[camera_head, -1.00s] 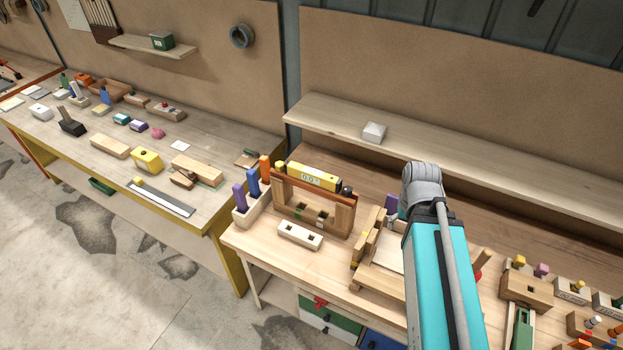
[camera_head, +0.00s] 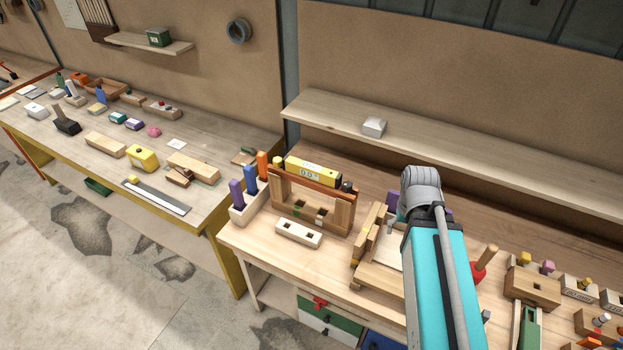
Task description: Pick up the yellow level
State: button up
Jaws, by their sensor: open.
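The yellow level (camera_head: 322,175) has a small pale display and lies along the top of a curved wooden stringer (camera_head: 284,187), which stands like a small bridge on the near workbench. Small dark and yellow pieces sit near the level's ends. My teal arm link with its grey joint rises to the right of the level, apart from it in the picture. My gripper is not visible in this view.
A holder with purple, blue and orange pegs (camera_head: 243,207) stands left of the stringer. A pale block with holes (camera_head: 299,234) lies in front. A wooden shelf (camera_head: 470,159) runs behind. Wooden fixtures (camera_head: 376,262) and a red-based wooden-handled tool (camera_head: 484,262) flank my arm.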

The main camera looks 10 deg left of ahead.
notch_tip(320, 180, down, 16)
jog(key=b, duration=1.4)
jog(key=shift+r, duration=0.1)
jog(key=c, duration=0.3)
jog(key=shift+c, duration=0.2)
